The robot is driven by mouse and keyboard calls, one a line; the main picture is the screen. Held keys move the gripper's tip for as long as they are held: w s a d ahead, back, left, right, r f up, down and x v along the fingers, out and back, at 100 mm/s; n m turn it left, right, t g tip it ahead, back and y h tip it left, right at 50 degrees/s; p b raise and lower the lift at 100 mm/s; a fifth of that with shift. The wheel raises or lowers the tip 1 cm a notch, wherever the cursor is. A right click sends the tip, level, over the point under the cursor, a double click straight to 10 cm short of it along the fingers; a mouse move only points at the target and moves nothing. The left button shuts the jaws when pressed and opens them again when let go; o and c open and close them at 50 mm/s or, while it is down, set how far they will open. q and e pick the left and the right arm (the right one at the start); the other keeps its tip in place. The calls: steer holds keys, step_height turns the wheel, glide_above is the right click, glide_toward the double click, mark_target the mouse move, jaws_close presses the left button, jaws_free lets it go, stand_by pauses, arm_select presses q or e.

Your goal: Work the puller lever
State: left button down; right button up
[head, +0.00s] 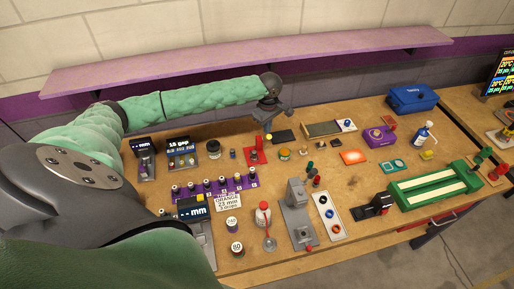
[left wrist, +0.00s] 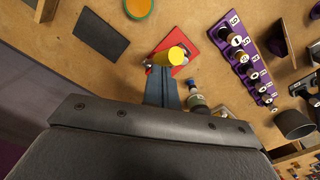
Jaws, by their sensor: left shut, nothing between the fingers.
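The puller is a small red stand (head: 256,153) near the back middle of the bench; a yellow knob (head: 268,136) shows at its top. In the left wrist view the red base plate (left wrist: 188,42) lies flat, with the yellow lever end (left wrist: 170,57) above it. My left gripper (head: 267,125) points down just above the yellow knob. In the left wrist view its fingertips (left wrist: 160,72) are shut and empty, right at the near side of the yellow end; I cannot tell whether they touch it. My right gripper is not in view.
A black pad (head: 284,136) lies right of the puller. A purple rack (head: 213,186) with several small bottles stands in front of it, and a gauge box (head: 182,155) to the left. A grey press (head: 297,215) stands nearer the front. A purple shelf (head: 250,61) runs behind.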

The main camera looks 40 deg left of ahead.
arm_select(q)
steer(key=shift+w+a+r, duration=0.25)
steer(key=shift+r, duration=0.3)
steer(key=shift+w+a+r, duration=0.2)
steer(key=shift+a+r, duration=0.05)
steer(key=shift+r, duration=0.3)
steer(key=w+a+r, duration=0.3)
steer(key=r, duration=0.5)
steer(key=shift+a, duration=0.4)
stand_by(0.7)
steer(key=shift+w, duration=0.1)
stand_by(0.3)
